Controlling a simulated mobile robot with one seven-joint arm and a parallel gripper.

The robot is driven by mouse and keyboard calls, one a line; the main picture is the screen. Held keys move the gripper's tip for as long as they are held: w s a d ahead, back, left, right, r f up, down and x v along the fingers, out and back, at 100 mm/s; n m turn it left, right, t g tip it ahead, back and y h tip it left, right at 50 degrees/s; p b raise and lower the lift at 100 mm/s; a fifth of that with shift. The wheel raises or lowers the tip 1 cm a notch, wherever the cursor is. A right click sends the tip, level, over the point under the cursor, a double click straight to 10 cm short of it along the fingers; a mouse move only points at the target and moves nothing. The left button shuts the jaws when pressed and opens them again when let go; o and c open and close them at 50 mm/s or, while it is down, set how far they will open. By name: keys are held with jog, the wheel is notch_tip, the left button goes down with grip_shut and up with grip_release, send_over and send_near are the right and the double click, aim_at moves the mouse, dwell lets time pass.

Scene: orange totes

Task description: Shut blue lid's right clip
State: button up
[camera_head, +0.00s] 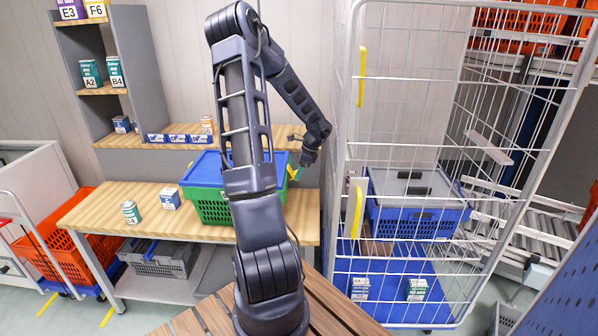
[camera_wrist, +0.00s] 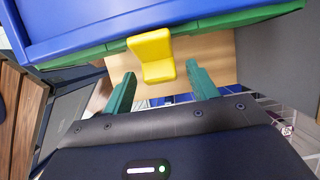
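A green crate (camera_head: 211,207) with a blue lid (camera_head: 207,165) stands on the wooden bench, partly hidden behind my arm. The lid's blue top and the crate's green edge also show in the wrist view (camera_wrist: 120,22). The right clip (camera_wrist: 152,56) is yellow and juts outward from the crate's side, apart from the wall at its outer end. My gripper (camera_head: 299,172) is at the crate's right end, beside the clip. Its two green fingers (camera_wrist: 162,86) are apart and empty, one on each side of the clip's outer end, just short of it.
The bench (camera_head: 105,215) carries a few small boxes left of the crate. A shelf unit (camera_head: 130,75) stands behind at the left. A wire roll cage (camera_head: 345,130) stands close to the right of my gripper, with a blue crate (camera_head: 415,222) inside.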

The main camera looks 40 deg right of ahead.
jog(key=shift+r, duration=0.15)
notch_tip(320, 180, up, 20)
dwell(0.7)
jog(key=f+g+h, duration=0.1)
jog(key=f, duration=0.5)
jog(key=f+g+h, duration=0.1)
jog(key=f, duration=0.6)
jog(key=f+g+h, duration=0.1)
jog(key=f, duration=0.6)
jog(key=shift+w+a, duration=0.35)
jog(key=c, duration=1)
